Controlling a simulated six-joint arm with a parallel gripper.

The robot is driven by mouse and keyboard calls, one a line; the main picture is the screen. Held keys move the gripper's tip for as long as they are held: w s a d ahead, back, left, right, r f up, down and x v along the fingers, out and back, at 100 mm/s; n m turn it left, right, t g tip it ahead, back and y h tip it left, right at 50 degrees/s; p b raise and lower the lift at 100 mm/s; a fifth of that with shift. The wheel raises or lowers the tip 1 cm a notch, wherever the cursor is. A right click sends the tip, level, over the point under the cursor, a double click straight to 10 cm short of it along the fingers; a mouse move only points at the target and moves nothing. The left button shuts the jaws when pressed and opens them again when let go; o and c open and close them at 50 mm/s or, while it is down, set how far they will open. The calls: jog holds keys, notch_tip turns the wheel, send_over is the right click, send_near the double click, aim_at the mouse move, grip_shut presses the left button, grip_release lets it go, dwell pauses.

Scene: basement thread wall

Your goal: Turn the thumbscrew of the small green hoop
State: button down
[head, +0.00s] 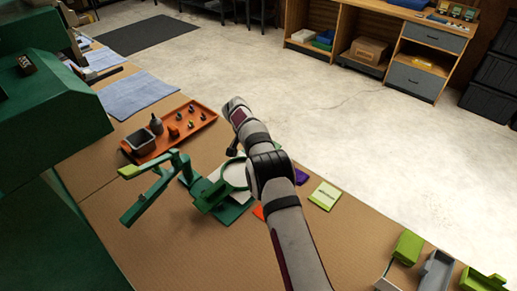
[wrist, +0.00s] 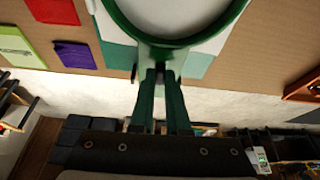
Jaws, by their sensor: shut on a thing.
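The small green hoop (head: 237,189) is held on a green stand on the workbench in the head view, left of my arm. In the wrist view the rim of the hoop (wrist: 172,42) curves across the top, with pale material inside it. My gripper (wrist: 160,74) reaches the near edge of the rim in the wrist view. Its two fingers are close together and shut on the small dark thumbscrew (wrist: 160,71), which they mostly hide. In the head view my arm hides the fingertips and the thumbscrew.
Green stand arms (head: 150,195) reach out left of the hoop. An orange tray (head: 195,124) with small parts lies behind. A lime packet (head: 325,195) and a purple packet (head: 301,176) lie right of my arm. Small bins (head: 437,272) stand at the front right.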

jog(key=shift+m, duration=0.4)
jog(key=c, duration=0.9)
grip_release()
jog(key=shift+r, duration=0.1)
jog(key=v, duration=1.5)
jog(key=shift+a+r, duration=0.3)
